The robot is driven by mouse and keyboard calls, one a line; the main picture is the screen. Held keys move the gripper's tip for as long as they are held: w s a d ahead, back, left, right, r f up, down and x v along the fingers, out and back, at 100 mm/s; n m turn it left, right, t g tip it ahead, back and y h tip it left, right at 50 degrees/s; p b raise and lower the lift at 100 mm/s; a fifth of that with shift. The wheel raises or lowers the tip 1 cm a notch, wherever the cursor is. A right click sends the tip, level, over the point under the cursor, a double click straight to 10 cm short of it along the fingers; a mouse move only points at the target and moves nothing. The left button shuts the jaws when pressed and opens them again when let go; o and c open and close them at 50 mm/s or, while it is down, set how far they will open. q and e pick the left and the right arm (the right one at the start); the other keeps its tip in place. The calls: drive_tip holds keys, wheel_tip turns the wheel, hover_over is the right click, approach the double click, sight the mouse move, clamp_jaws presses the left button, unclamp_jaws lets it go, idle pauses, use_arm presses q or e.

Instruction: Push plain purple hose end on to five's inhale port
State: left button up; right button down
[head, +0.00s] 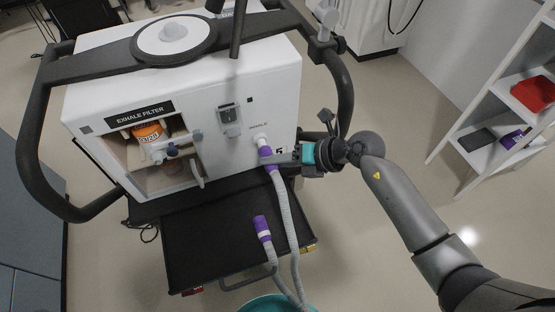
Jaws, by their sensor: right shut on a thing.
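The white ventilator (275,90) has a white inhale port (260,139) low on the right of its front, under small lettering. My right gripper (271,159) comes in from the right and is shut on a purple hose end (265,151). The hose end points up at the port, with its tip right at the port's lower end. I cannot tell whether it is seated on it. The fingers hide part of the hose end. A grey corrugated hose (285,215) hangs down from it. My left gripper is not in view.
A second purple hose end with a pale band (261,225) lies over the black tray (200,245) below. A teal bucket (270,304) stands at the bottom. A dark handle frame (343,95) curves close behind my right gripper. White shelves (490,150) stand at right.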

drive_tip(key=shift+w+a+b, duration=0.15)
drive_tip(key=shift+w+a, duration=0.05)
drive_tip(key=shift+w, duration=0.45)
drive_tip(key=shift+w+a+b, duration=0.15)
drive_tip(key=shift+w+a, duration=0.05)
drive_tip(key=shift+w, duration=0.45)
idle(1.1)
idle(0.7)
drive_tip(key=shift+c, duration=2.2)
unclamp_jaws()
drive_tip(key=shift+s, duration=0.15)
